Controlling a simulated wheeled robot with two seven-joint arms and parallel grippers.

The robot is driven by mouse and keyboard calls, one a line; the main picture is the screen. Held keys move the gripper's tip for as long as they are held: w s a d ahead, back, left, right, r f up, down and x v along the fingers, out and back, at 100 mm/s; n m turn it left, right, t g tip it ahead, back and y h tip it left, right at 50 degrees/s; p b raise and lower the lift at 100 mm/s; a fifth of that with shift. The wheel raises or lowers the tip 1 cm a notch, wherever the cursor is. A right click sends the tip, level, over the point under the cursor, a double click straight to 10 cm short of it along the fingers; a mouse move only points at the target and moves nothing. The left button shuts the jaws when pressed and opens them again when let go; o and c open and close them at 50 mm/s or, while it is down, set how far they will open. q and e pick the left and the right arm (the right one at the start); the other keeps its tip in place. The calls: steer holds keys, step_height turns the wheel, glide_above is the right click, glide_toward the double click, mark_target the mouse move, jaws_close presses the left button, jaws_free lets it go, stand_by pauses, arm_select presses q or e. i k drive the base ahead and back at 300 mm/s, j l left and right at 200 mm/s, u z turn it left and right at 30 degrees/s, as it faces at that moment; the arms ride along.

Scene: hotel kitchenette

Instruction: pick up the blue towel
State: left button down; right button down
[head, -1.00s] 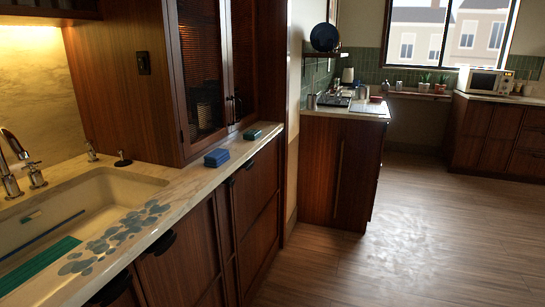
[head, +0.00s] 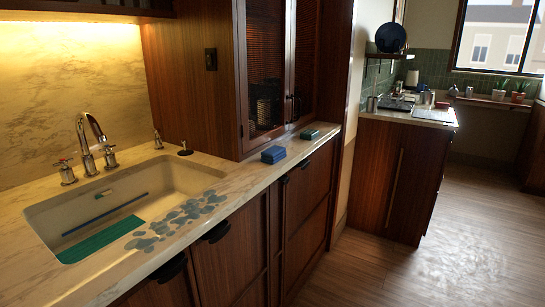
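A small folded blue towel (head: 273,154) lies on the marble counter, near its front edge and in front of the glass-door cabinet. A green folded cloth (head: 309,134) lies farther along the same counter, apart from the blue one. Neither of my grippers shows in the head view.
A sink (head: 150,190) with a chrome faucet (head: 95,140) is set in the counter at left, with a green mat inside. Grey patches (head: 185,215) lie by the sink's front rim. The wooden floor (head: 445,255) at right is clear. A second counter (head: 405,117) stands beyond.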

mark_target(274, 154)
steer(key=i+l, duration=0.35)
steer(key=i+l+u, duration=0.1)
steer(key=i+l, duration=0.65)
steer(key=l, duration=0.2)
steer(key=i+l+u, duration=0.15)
steer(key=i+l, duration=0.55)
steer(key=l, duration=0.25)
